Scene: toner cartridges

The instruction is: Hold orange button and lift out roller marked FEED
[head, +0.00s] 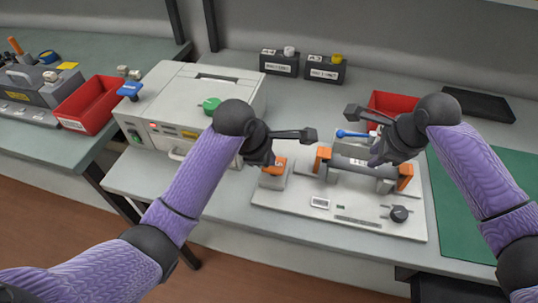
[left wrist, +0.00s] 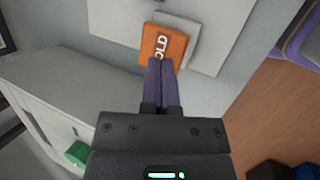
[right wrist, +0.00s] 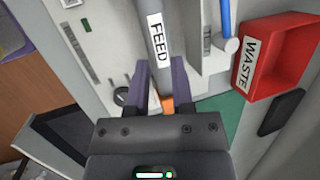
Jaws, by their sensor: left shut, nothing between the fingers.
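The orange button (head: 279,163) sits on a block at the left of the white fixture (head: 290,212); in the left wrist view the button (left wrist: 160,45) shows part of the word HOLD. My left gripper (left wrist: 162,64) is shut and empty, its fingertips at the button's near edge; whether it is pressed cannot be told. The grey roller (head: 352,168) lies across the fixture between orange end pieces; in the right wrist view its label reads FEED (right wrist: 160,38). My right gripper (right wrist: 160,68) is open above the roller, one finger to each side.
A red bin marked WASTE (right wrist: 285,55) stands behind the fixture. A printer-like machine (head: 175,100) with a green knob stands at left. A green mat (head: 465,210) is at right, with free room.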

